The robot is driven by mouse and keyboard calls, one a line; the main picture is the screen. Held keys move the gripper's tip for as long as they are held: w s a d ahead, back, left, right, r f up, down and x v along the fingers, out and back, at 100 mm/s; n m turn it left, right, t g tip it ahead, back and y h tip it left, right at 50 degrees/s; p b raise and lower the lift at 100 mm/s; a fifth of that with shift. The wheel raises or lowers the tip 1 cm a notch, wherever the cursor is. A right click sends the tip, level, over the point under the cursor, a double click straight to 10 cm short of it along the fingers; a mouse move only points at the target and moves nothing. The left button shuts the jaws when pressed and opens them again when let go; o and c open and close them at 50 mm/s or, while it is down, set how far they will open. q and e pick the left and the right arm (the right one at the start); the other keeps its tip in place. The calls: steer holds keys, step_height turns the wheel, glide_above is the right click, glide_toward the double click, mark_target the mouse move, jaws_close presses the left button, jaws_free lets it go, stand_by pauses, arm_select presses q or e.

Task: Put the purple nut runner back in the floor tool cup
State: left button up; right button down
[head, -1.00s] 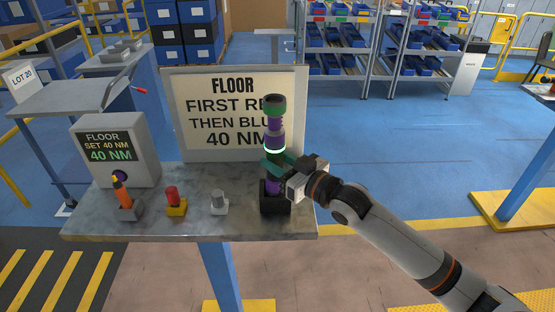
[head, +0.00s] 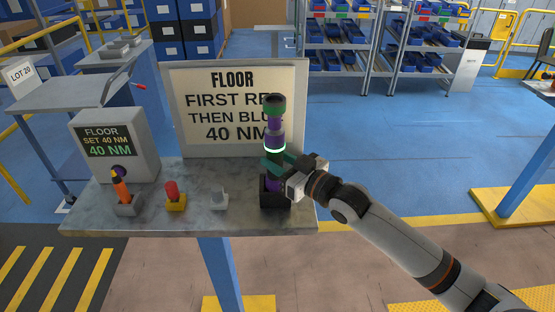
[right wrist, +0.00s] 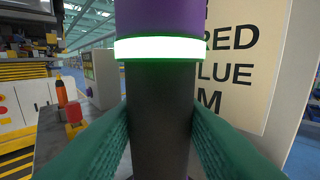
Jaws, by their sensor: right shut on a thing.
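The purple nut runner (head: 274,135) stands upright in the head view, with a green top and a lit ring. Its lower end is inside the black floor tool cup (head: 276,196) at the right end of the table. My right gripper (head: 276,164) is shut around its dark shaft just below the ring. In the right wrist view the nut runner (right wrist: 160,110) fills the middle between the green fingers. Whether its foot rests on the cup's bottom is hidden. My left gripper is in neither view.
A controller box (head: 117,145) reads 40 NM. A sign (head: 190,120) stands behind the nut runner. Open floor lies right of the table.

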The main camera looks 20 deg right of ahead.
steer(key=shift+f+b, duration=0.5)
steer(key=shift+f, duration=0.5)
steer(key=c, duration=1)
jaws_free()
steer(key=shift+o, duration=0.6)
steer(key=shift+f, duration=0.25)
steer(key=p+v, duration=0.2)
steer(key=v, duration=0.5)
steer(key=shift+r, duration=0.1)
